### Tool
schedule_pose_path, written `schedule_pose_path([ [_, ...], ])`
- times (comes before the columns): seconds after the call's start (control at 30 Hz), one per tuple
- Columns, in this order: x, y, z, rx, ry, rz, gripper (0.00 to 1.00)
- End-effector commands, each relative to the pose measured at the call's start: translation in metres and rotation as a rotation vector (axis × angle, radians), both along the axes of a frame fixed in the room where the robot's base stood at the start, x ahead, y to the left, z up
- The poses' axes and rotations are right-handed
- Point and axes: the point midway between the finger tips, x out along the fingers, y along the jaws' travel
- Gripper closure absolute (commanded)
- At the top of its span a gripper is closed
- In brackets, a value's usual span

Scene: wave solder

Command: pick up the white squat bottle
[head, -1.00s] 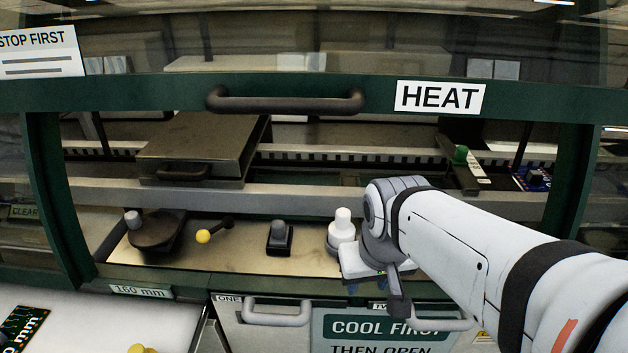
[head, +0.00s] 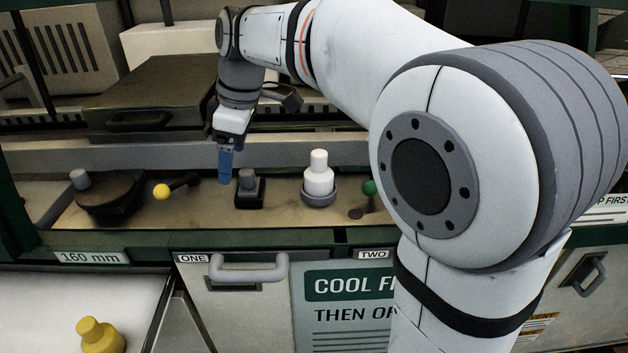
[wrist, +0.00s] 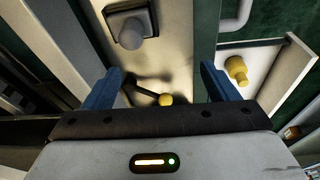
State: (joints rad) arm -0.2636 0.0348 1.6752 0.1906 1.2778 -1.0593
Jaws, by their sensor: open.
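The white squat bottle (head: 318,181) stands upright on the tan ledge in the head view, in a grey ring-like base. I cannot make it out in the wrist view. My gripper (head: 225,168) points down above the ledge, well to the left of the bottle and apart from it. In the wrist view my gripper (wrist: 162,88) has its two blue fingers spread wide, with nothing held between them. A yellow-knobbed lever (wrist: 165,99) shows beyond and between the fingers.
A black block with a grey knob (head: 248,188) stands between gripper and bottle. A green knob (head: 369,188) is close right of the bottle. A dark round pot (head: 108,193) and yellow ball lever (head: 162,191) lie left. A metal box (head: 150,97) stands behind. A yellow bottle (head: 100,336) is front left.

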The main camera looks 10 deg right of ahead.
Motion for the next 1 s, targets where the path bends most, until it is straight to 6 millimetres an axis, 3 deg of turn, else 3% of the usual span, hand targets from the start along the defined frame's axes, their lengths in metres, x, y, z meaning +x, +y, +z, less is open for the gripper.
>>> schedule_pose_path([
  [0.2, 0.016, -0.085, -0.007, -0.126, 0.035, 0.042, 0.20],
  [0.4, 0.017, -0.146, -0.008, -0.205, 0.083, 0.071, 0.20],
  [0.57, 0.016, -0.159, -0.016, -0.223, 0.097, 0.080, 0.20],
  [1.0, 0.009, -0.157, -0.074, -0.222, 0.097, 0.086, 0.20],
])
